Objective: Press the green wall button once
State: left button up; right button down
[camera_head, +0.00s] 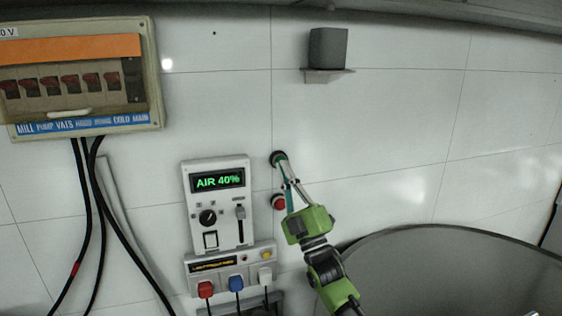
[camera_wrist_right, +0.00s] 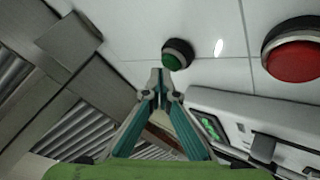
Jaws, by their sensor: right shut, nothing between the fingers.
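The green wall button (camera_head: 278,157) is a round green cap in a dark ring on the white tiled wall. It also shows in the right wrist view (camera_wrist_right: 178,53), just above and right of my fingertips. My right gripper (camera_head: 284,173) is shut and empty, its fingers reaching up the wall with the tips just below the button. In the right wrist view the gripper (camera_wrist_right: 157,80) shows its tips together, with a small gap to the button in the picture. I cannot tell the depth of that gap. My left gripper is not in view.
A red button (camera_head: 278,202) sits just below the green one, beside my fingers. A control panel reading "AIR 40%" (camera_head: 216,203) is to the left, above a socket strip (camera_head: 230,265). A breaker box (camera_head: 80,75) hangs upper left. A large round metal vessel (camera_head: 450,270) is lower right.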

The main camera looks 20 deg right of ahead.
jog(key=shift+s, duration=0.4)
jog(key=s+p, duration=0.3)
jog(key=s, duration=0.2)
jog(key=shift+d, duration=0.1)
dwell(0.8)
